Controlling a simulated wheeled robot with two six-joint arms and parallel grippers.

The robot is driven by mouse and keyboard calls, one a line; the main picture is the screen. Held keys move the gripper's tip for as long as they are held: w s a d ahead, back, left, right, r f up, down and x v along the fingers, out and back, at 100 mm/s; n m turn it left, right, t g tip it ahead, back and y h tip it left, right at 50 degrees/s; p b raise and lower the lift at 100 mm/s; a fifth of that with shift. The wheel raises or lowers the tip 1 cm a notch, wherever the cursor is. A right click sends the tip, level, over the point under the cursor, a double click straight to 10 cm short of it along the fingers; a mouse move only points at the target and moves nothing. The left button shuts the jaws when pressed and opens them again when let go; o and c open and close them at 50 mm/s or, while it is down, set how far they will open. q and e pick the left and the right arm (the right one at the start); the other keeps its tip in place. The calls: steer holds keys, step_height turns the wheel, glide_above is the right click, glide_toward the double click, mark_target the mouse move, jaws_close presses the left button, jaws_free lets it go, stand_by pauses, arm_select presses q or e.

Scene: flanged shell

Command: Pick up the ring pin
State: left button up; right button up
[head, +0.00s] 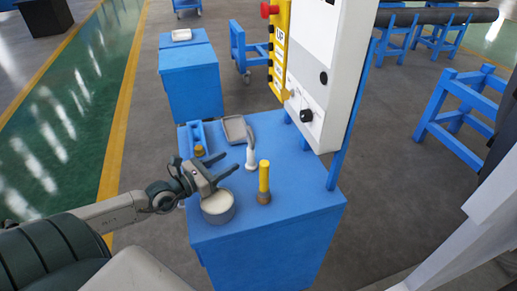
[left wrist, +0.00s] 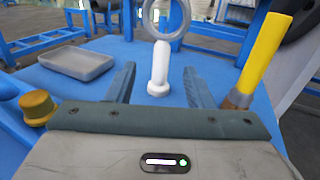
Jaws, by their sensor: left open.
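The ring pin (head: 251,155) is a white upright pin with a grey ring at its top, standing on the blue table. In the left wrist view the ring pin (left wrist: 160,70) is centred between my two fingers, a little beyond their tips, and its ring is cut off by the top edge. My left gripper (head: 229,163) is open and empty, low over the table to the left of the pin, with its fingers pointing towards it. The pin does not appear to touch either finger. My right gripper is not in view.
A yellow-handled tool (head: 264,178) stands upright to the pin's right. A grey round container (head: 218,218) stands below my left gripper. A grey tray (head: 235,138), a blue block (head: 191,138) and a brass-coloured knob (left wrist: 37,107) are at the left. A white panel (head: 330,60) rises behind.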

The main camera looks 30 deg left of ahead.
mark_target(248, 151)
arm_select(q)
steer(key=shift+w+d, duration=0.1)
steer(key=shift+w, duration=0.35)
steer(key=b+x, duration=0.1)
steer(key=x, duration=0.1)
steer(key=shift+w+d+b, duration=0.15)
steer(key=shift+w+b, duration=0.15)
steer(key=shift+w, duration=0.1)
steer(key=shift+w+d, duration=0.15)
steer(key=shift+w, duration=0.5)
steer(key=shift+w+d+b, duration=0.15)
steer(key=shift+w+b, duration=0.05)
steer(key=shift+b, duration=0.15)
steer(key=shift+b+x, duration=0.55)
steer(key=shift+x, duration=0.55)
steer(key=shift+b+x, duration=0.3)
steer(key=shift+x, duration=0.6)
steer(key=shift+w+d+r, duration=0.15)
steer(key=shift+d+r, duration=0.05)
jaws_close()
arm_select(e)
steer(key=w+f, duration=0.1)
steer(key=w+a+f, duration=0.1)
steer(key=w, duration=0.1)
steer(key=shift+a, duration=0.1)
arm_select(q)
steer(key=shift+r, duration=0.1)
